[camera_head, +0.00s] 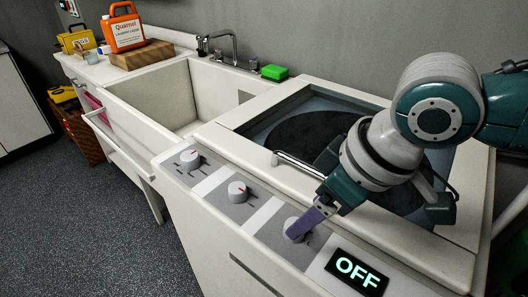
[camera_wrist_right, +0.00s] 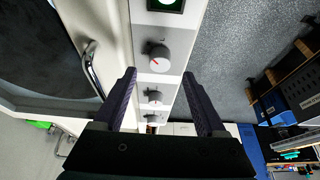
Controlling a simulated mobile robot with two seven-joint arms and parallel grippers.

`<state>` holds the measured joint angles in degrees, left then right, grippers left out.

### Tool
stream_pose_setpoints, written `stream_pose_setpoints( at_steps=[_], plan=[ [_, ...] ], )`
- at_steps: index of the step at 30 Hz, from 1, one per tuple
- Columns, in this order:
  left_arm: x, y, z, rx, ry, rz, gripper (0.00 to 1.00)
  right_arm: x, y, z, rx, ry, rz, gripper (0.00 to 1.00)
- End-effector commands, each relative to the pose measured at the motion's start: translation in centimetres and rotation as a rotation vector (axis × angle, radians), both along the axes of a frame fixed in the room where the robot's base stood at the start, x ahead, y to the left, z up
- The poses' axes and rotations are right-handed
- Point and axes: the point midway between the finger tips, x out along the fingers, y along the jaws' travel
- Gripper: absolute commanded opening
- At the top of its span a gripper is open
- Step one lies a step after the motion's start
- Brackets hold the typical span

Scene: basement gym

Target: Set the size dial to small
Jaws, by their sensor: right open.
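A sloping panel on the washing machine has three white dials in a row: one at the left (camera_head: 189,159), a middle one (camera_head: 238,191) and one beside the display (camera_head: 292,227). Their labels are too small to read, so I cannot tell which is the size dial. My right gripper (camera_head: 298,234) points down at the dial beside the display and partly covers it. In the wrist view the right gripper (camera_wrist_right: 160,73) is open, and that dial (camera_wrist_right: 156,57) lies just ahead of the gap between its fingertips. Its red mark points toward the lower left there. My left gripper is out of view.
A lit display (camera_head: 356,272) reads OFF. The machine's lid (camera_head: 310,135) with a metal handle (camera_head: 298,163) lies behind the panel. A white sink (camera_head: 165,100) with a tap stands at the left. A green block (camera_head: 274,72) sits on the sink's back edge.

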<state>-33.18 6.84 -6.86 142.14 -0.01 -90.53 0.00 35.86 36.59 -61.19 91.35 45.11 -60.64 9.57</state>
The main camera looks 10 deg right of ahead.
Motion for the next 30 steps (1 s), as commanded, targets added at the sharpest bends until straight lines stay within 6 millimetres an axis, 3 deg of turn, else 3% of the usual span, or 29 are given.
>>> stream_pose_setpoints(
  at_steps=[3, 9, 20, 30],
  plan=[
    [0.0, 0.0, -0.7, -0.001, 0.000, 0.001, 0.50, 0.7, 0.5, -2.2, -0.001, 0.001, 0.000, 0.73],
    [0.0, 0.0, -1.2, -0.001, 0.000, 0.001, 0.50, 1.3, 1.1, -4.1, 0.001, 0.000, 0.001, 0.73],
    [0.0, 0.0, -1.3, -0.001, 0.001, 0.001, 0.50, 1.4, 1.2, -4.4, 0.000, -0.001, 0.001, 0.73],
    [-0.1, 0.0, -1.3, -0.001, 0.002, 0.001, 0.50, 1.4, 1.2, -4.4, 0.000, -0.001, 0.001, 0.35]
  ],
)
